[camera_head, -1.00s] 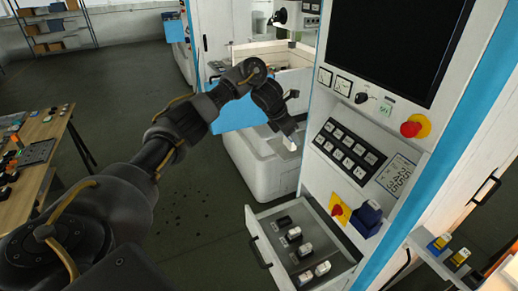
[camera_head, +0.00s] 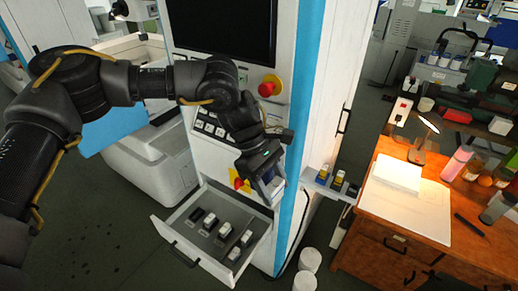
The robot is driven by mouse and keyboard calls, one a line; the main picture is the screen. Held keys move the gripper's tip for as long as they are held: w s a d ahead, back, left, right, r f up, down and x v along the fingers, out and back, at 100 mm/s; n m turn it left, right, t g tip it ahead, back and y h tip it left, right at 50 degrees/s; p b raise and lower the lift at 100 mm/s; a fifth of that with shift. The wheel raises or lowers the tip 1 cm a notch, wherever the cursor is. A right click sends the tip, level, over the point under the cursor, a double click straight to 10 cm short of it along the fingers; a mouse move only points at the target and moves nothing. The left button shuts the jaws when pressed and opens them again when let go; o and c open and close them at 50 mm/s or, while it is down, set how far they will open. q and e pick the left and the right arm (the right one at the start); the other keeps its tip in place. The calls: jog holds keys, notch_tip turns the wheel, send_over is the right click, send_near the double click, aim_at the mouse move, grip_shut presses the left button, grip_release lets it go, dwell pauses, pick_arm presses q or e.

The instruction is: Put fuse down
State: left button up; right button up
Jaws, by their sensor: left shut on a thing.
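My left gripper (camera_head: 266,185) reaches in from the left and points down in front of the machine cabinet's right edge. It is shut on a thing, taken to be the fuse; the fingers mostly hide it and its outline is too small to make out. An open drawer (camera_head: 172,246) below the gripper holds several small black and white blocks in a row. A small side shelf (camera_head: 318,185), right of the cabinet's blue edge, bears a few yellow, white and dark fuse-like pieces (camera_head: 338,178). The gripper is apart from this shelf. My right gripper is not in view.
The cabinet has a black screen (camera_head: 225,25), a red knob (camera_head: 267,88) and a key panel. A wooden desk (camera_head: 350,240) with papers, a lamp and bottles stands at the right. White round containers (camera_head: 309,260) stand on the floor between them.

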pick_arm(q)
jog(key=s+a+f+b, duration=0.1)
jog(key=a+f+b, duration=0.1)
jog(key=f+b, duration=0.2)
jog(key=s+a+f+b, duration=0.1)
jog(key=a+f+b, duration=0.1)
jog(key=f+b, duration=0.3)
jog(key=s+a+f+m+b, duration=0.1)
jog(key=f+b, duration=0.3)
jog(key=f, duration=0.5)
jog(key=shift+a+f+g, duration=0.25)
jog(key=shift+a+g, duration=0.05)
jog(key=shift+a, duration=0.55)
